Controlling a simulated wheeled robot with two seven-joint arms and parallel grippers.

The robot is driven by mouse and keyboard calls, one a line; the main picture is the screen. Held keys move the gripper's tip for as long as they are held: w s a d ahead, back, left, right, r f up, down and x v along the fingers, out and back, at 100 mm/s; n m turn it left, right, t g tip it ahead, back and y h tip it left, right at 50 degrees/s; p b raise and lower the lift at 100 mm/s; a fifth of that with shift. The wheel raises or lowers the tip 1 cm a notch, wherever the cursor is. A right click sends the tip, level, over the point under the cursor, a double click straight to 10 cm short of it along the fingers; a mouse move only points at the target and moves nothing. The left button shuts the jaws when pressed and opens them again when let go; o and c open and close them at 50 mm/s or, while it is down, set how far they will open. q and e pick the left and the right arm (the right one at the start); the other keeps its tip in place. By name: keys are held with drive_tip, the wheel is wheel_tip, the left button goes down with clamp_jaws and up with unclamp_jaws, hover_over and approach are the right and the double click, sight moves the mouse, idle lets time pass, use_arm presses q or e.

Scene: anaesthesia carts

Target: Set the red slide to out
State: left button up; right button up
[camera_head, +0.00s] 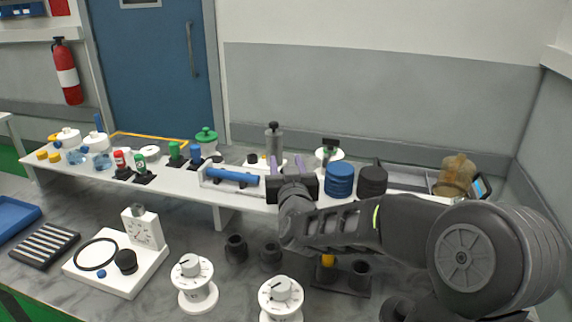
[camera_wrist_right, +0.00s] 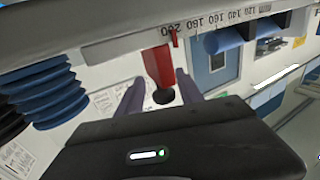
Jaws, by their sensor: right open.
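The red slide (camera_wrist_right: 158,66) shows in the wrist view as a red block beside a white bar marked with a number scale (camera_wrist_right: 225,38). A thin red pointer (camera_wrist_right: 174,38) stands at the scale's high-number end. My right gripper (camera_wrist_right: 158,88) is open, its two purple fingers either side of the slide's lower end and a dark round knob (camera_wrist_right: 163,96). I cannot tell whether the fingers touch them. In the head view my right gripper (camera_head: 286,164) is over the white shelf, and the red slide cannot be made out there. My left gripper is not in view.
A blue ribbed cylinder (camera_head: 339,180) and a black one (camera_head: 372,181) stand just right of my right gripper. A blue cylinder (camera_head: 232,177) lies to its left. White dials (camera_head: 194,283) and a white gauge block (camera_head: 144,228) stand on the lower counter.

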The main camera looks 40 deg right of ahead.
drive_tip(key=shift+r, duration=0.1)
wheel_tip(320, 180, up, 10)
drive_tip(key=p, duration=0.2)
idle(0.8)
